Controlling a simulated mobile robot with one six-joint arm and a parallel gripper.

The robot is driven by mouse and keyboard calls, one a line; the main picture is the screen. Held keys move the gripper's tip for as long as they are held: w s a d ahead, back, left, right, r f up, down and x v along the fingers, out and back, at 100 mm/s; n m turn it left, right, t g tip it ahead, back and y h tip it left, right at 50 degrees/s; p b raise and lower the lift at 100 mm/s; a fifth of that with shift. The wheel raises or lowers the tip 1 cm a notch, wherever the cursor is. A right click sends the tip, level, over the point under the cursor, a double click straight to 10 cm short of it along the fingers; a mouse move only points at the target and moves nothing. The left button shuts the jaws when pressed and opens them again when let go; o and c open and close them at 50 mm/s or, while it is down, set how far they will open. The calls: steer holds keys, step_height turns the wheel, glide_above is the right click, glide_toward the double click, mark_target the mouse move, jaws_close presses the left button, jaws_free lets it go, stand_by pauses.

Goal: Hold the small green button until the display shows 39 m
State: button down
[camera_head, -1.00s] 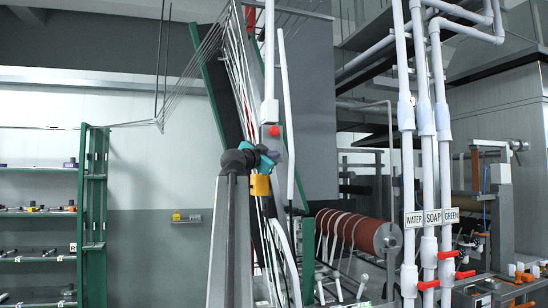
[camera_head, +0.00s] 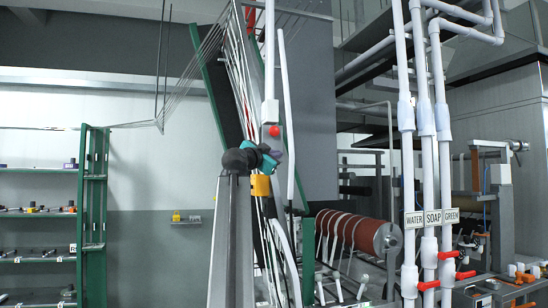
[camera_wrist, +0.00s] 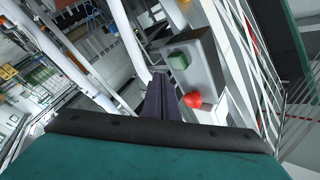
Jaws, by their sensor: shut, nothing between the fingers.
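A grey control box (camera_wrist: 207,72) carries a green button (camera_wrist: 179,61) and a red round button (camera_wrist: 194,99) in the wrist view. My gripper (camera_wrist: 161,78) is shut and empty, its dark fingers pointing at the box. Its tips appear just below and left of the green button; I cannot tell whether they touch it. The green button is hidden there. I see no readable display in either view.
White pipes (camera_head: 426,120) labelled WATER, SOAP and GREEN stand at the right, with red valve handles. A green-framed rack (camera_head: 95,190) stands at the left. Webbing strands (camera_wrist: 262,85) run close beside the box.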

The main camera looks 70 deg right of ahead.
steer(key=shift+s+a, duration=1.15)
steer(key=shift+a, duration=0.25)
